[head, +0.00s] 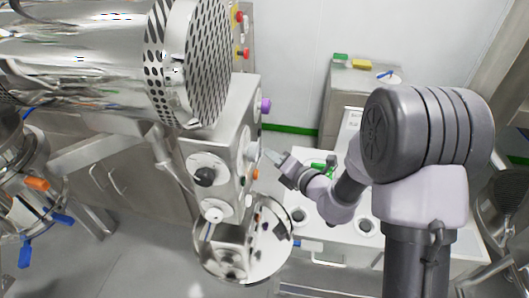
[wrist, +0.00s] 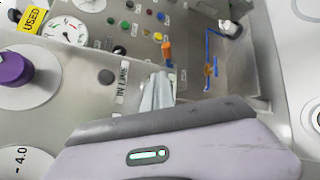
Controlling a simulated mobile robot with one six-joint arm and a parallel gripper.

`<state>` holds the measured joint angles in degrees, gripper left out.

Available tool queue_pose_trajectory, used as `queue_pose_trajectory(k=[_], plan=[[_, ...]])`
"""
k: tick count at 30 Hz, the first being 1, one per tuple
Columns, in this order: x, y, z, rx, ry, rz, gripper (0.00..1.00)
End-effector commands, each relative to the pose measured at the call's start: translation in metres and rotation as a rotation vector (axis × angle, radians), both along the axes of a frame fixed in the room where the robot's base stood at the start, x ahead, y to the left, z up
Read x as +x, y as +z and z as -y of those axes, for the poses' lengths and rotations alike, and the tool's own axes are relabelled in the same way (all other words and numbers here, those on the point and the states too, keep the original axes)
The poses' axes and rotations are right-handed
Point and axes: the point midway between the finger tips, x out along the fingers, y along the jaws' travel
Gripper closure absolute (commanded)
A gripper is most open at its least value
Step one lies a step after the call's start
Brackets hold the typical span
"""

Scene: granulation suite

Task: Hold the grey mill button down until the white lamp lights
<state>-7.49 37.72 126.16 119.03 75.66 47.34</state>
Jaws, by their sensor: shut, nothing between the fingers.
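My gripper (head: 272,157) is shut and empty, its tips close to the right face of the steel control cabinet (head: 233,120). In the wrist view the closed fingers (wrist: 157,92) point at the panel (wrist: 85,100), beside a small label that seems to read MILL. A dark grey round button (wrist: 105,76) lies left of that label; I cannot tell if it is the mill button, or if another is hidden behind the fingers. Whether the tips touch the panel is unclear.
An orange switch (wrist: 167,50) stands out near the fingertips. A purple knob (wrist: 14,69), a dial gauge (wrist: 66,29) and a yellow USED tag (wrist: 32,20) are at left. A large perforated drum (head: 190,65) overhangs the cabinet. A white-topped bench (head: 330,235) is below my arm.

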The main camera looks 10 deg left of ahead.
Motion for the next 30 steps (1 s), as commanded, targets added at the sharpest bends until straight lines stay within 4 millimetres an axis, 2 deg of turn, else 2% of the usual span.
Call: queue_pose_trajectory(k=[8, 18, 26, 30], plan=[[0.000, 0.000, 0.001, 0.000, 0.000, 0.000, 1.00], [-0.001, 0.000, 0.018, -0.001, -0.001, -0.001, 1.00], [-0.001, 0.000, 0.019, 0.000, 0.000, 0.000, 1.00], [0.000, 0.000, 0.030, 0.000, -0.003, -0.001, 1.00]])
